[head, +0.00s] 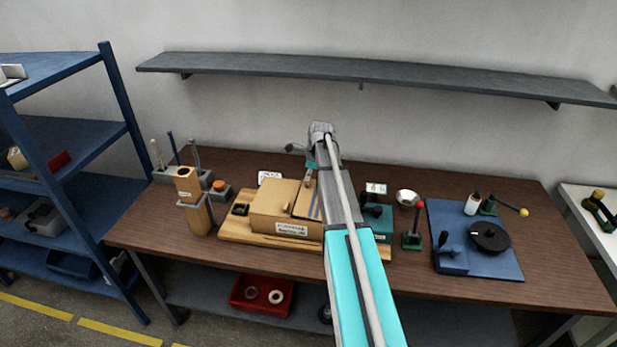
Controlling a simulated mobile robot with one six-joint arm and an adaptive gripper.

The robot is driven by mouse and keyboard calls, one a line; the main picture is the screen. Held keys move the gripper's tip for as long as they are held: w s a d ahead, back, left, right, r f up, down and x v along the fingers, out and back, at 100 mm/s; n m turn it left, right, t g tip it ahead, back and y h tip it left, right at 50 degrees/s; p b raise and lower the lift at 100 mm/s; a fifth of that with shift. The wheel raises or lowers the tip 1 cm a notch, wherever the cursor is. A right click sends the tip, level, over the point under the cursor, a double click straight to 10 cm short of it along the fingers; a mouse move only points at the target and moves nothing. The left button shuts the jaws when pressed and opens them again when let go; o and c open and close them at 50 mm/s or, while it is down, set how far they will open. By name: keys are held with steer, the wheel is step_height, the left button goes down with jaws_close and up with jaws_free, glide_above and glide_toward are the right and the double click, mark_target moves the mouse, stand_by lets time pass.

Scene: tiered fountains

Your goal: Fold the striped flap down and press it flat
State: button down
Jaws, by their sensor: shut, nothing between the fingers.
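A tan cardboard box (275,208) sits on a light wooden board (232,229) in the middle of the workbench. A tan flap with blue stripes (305,203) shows at the box's right side. My arm hides part of it, and I cannot tell whether it lies flat or is tilted. My gripper (309,182) points down at the flap's far end, small in the picture. It is shut and empty. I cannot tell whether its tip touches the flap.
A wooden block (190,188) in a stand and a grey tool holder (178,176) are left of the box. A teal block (379,222), a green stand with a red knob (414,228) and a blue plate (475,255) are right. A shelf (370,75) hangs above.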

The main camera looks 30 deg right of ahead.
steer(key=shift+r+p, duration=0.65)
steer(key=shift+r, duration=0.2)
steer(key=shift+r+p, duration=0.35)
steer(key=shift+p, duration=0.1)
steer(key=p+v, duration=0.3)
steer(key=shift+s+r, duration=0.1)
steer(key=shift+r, duration=0.05)
steer(key=p+v, duration=0.9)
steer(key=shift+d+r+p, duration=0.2)
steer(key=shift+r+p, duration=0.15)
steer(key=shift+s, duration=0.1)
steer(key=shift+a, duration=0.1)
stand_by(0.5)
